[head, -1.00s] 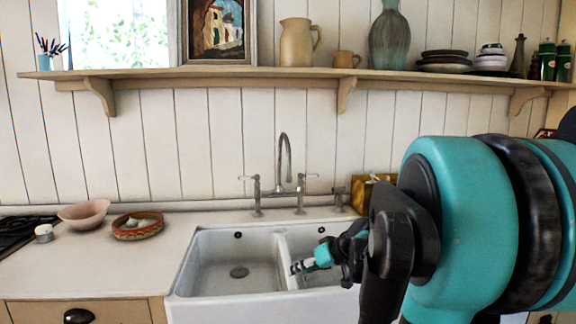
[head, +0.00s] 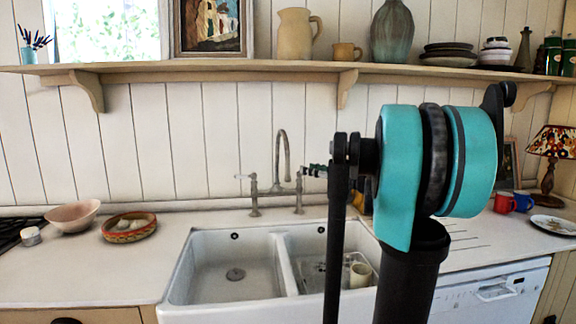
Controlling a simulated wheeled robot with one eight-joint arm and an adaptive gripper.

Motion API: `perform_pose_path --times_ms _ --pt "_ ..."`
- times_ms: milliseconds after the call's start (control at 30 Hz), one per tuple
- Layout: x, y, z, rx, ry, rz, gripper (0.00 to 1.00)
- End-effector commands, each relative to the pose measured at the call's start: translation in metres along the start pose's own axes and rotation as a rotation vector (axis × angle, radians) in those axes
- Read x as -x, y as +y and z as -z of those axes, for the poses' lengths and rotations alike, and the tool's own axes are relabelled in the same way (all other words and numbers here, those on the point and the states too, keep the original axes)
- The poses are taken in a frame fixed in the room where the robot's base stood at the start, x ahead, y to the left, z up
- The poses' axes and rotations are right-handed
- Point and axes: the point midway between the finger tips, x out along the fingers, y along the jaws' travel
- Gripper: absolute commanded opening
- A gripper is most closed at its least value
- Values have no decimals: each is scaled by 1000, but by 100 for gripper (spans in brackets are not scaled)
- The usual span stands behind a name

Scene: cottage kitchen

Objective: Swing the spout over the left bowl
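The metal spout (head: 282,140) arches up from a bridge tap behind the double white sink. Its hanging end is slightly right of its riser, near the line of the divider between the bowls. The left bowl (head: 218,258) is empty except for its drain. The right bowl (head: 312,245) holds a cream cup (head: 361,275) and what looks like a rack. My gripper (head: 306,171) is just right of the spout's hanging end, at about the height of the tap handles. It is small and seen side-on, partly behind my arm. I cannot tell whether it touches the tap or how its fingers stand.
A long shelf (head: 220,67) with jugs, vases and dishes runs above the tap. A pink bowl (head: 73,215) and a patterned dish (head: 130,228) stand on the left counter. Red (head: 504,203) and blue (head: 523,202) mugs, a plate (head: 552,225) and a lamp (head: 555,145) are at right.

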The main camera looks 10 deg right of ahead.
Motion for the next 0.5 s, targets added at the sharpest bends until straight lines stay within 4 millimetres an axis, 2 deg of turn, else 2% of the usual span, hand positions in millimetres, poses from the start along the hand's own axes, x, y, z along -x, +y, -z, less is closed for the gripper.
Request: perform_pose_path --times_ms 33,300,500 --pt "-12 -1 0 0 0 4 36" --pt "-65 -1 0 0 -1 3 36" --pt "-96 0 0 -1 -1 1 36"
